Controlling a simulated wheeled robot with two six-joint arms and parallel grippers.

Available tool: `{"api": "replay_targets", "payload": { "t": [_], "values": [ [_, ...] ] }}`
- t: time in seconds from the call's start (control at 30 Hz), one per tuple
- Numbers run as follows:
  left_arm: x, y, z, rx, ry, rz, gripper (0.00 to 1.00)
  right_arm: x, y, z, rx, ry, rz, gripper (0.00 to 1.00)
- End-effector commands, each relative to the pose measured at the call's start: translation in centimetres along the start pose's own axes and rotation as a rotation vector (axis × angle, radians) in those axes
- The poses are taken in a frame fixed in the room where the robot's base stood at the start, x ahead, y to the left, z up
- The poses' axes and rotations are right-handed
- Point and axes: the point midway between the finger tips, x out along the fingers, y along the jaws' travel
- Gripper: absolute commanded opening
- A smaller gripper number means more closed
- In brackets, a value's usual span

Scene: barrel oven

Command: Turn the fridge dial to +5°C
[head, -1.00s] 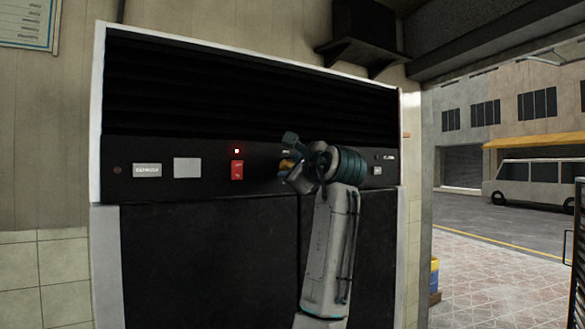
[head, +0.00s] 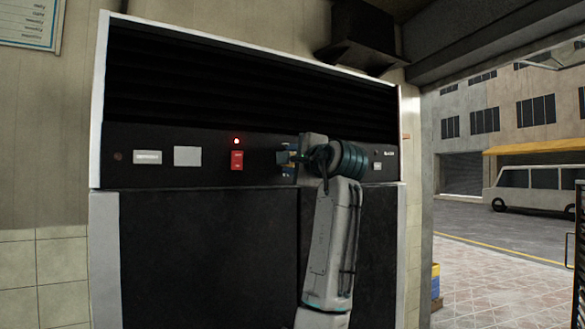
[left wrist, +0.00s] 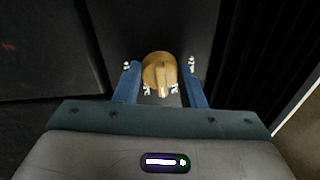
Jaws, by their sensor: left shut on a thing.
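The fridge dial (left wrist: 159,70) is a round orange-brown knob with a raised grip bar, on the black panel in the left wrist view. The blue fingers of my left gripper (left wrist: 159,82) stand on either side of it, shut on it. In the head view my left gripper (head: 290,158) is at the fridge's control strip (head: 215,175), right of the red switch, and hides the dial. White marks show beside the dial in the left wrist view, too small to read. My right gripper is not in view.
The fridge (head: 210,250) has a white frame and a black louvred grille (head: 230,85). A red switch (head: 237,160) with a lit red lamp above it sits left of my gripper. A dark shelf (head: 362,50) juts from the wall above right. An open street lies to the right.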

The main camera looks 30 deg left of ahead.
Motion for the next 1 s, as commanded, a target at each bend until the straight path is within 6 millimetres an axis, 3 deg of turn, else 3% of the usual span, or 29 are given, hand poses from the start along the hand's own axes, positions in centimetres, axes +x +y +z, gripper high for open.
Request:
{"api": "replay_targets", "payload": {
  "t": [0.5,1.0],
  "values": [
    [0.0,0.3,-0.2,-0.364,-0.029,-0.031,0.14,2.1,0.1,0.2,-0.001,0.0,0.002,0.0],
    [0.0,0.3,-0.2,-0.45,-0.036,-0.037,0.14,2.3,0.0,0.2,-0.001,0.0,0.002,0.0]
  ]
}}
